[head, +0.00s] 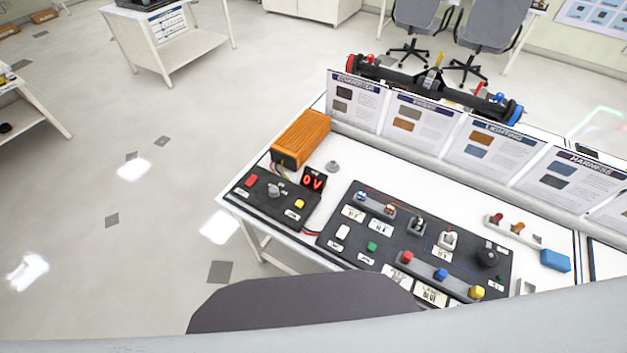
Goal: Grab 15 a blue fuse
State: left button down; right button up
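I cannot tell for certain which thing is the 15 A blue fuse, as no rating is readable. A small blue-topped part (361,197) sits on the upper left of the black panel (335,215), beside a small red-topped part (389,209). On a white strip (528,237) at the right of the panel are a small red piece (496,218) and an orange-brown piece (518,227). A larger blue block (555,260) lies at the strip's right end. Neither of my grippers is in view.
A smaller black panel (247,203) with a red "0 V" display (313,180) and an orange-brown box (303,138) stand on the table's left. Red, blue and yellow knobs line the main panel's front. Upright cards (410,122) and an axle (410,80) are behind.

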aim_at(361, 196)
jog(key=z, duration=0.85)
